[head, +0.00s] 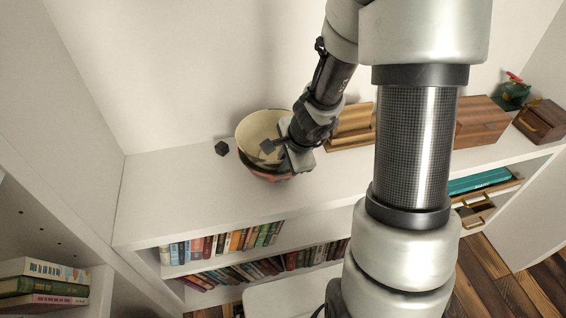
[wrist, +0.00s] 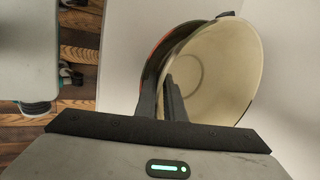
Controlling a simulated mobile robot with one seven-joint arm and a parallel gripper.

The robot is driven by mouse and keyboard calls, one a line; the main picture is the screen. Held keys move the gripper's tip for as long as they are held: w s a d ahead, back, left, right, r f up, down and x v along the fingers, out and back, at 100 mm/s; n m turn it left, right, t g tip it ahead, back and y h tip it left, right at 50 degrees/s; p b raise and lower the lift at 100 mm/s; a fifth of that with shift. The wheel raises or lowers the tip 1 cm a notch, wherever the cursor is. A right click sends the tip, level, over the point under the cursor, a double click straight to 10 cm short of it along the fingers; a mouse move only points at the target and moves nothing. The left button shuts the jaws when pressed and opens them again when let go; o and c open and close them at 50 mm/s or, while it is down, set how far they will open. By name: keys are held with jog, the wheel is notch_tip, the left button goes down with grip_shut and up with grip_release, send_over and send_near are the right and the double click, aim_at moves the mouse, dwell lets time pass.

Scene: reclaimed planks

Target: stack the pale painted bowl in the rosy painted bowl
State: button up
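The pale painted bowl (head: 257,130), cream inside, sits tilted over the rosy painted bowl (head: 262,174) on the white shelf top in the head view. Only part of the rosy bowl's reddish side shows below it. My gripper (head: 272,147) is at the pale bowl's right rim. In the wrist view my gripper (wrist: 163,95) has its fingers close together across the rim of the pale bowl (wrist: 220,75), one inside and one outside. A reddish edge of the rosy bowl (wrist: 152,62) shows behind. Whether the bowls touch is hidden.
A small dark cube (head: 222,148) lies left of the bowls. Books (head: 225,243) fill the shelves below. The left part of the shelf top is clear.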

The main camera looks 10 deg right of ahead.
jog(key=shift+r, duration=0.1)
jog(key=shift+r, duration=0.2)
jog(key=s+a+r+n+p, duration=0.1)
jog(key=s+r+n+p, duration=0.2)
jog(key=r, duration=0.6)
jog(key=s+a+r+n+y+p, duration=0.15)
jog(key=s+r+n, duration=0.25)
jog(key=r, duration=0.4)
jog(key=s+a+r+n+h+p, duration=0.1)
jog(key=s+a+r+n+p, duration=0.2)
jog(key=r, duration=0.6)
jog(key=s+d+r+n+t+h, duration=0.1)
jog(key=s+d+r+n, duration=0.2)
jog(key=s+r, duration=0.15)
jog(key=s+d+r+n+h, duration=0.2)
jog(key=s+d+r+n, duration=0.15)
jog(key=s, duration=0.25)
jog(key=shift+y, duration=0.35)
jog(key=r+p, duration=0.6)
jog(key=p, duration=0.1)
jog(key=a+r+p, duration=0.1)
jog(key=r+p, duration=0.2)
jog(key=p, duration=0.1)
jog(key=shift+w+a+r, duration=0.1)
jog(key=shift+w+r, duration=0.15)
jog(key=shift+w, duration=0.1)
